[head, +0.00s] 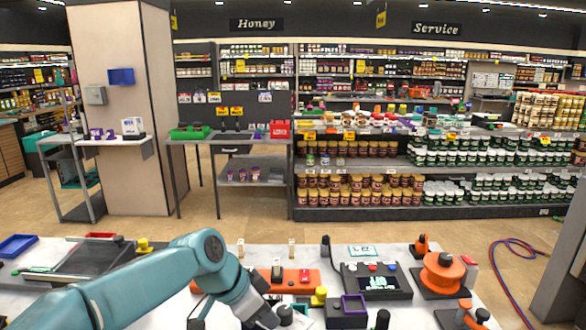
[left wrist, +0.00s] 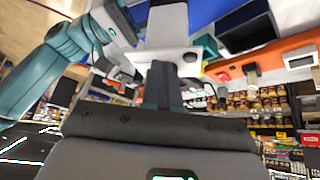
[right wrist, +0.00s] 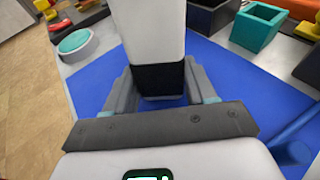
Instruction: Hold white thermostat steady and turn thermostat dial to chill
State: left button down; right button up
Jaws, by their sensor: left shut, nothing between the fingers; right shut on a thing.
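A white block with a black lower end, which I take to be the thermostat (right wrist: 155,32), stands between the fingers of my right gripper (right wrist: 160,88) in the right wrist view. That gripper is shut on it. A white body, likely the same thermostat (left wrist: 168,25), shows in the left wrist view, with a small round grey part, perhaps the dial (left wrist: 190,57), on its near end. My left gripper (left wrist: 162,85) is shut and empty, its tips close to that end; I cannot tell whether they touch. In the head view my left gripper (head: 265,316) is at the bottom edge; the thermostat is out of view.
A blue mat (right wrist: 92,88) lies under the block. A teal box (right wrist: 258,25), a teal round pad (right wrist: 75,42) and a blue cylinder (right wrist: 292,138) are near. On the bench stand a purple-rimmed bin (head: 354,303) and an orange reel (head: 443,272).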

pick_arm(q)
jog(key=shift+w+a, duration=0.1)
dwell(0.3)
jog(key=shift+w+a, duration=0.3)
jog(key=shift+w, duration=0.2)
jog(key=shift+w, duration=0.1)
jog(key=shift+a, duration=0.15)
jog(key=r, duration=0.4)
jog(key=a+r, duration=0.1)
jog(key=shift+r, duration=0.4)
dwell(0.4)
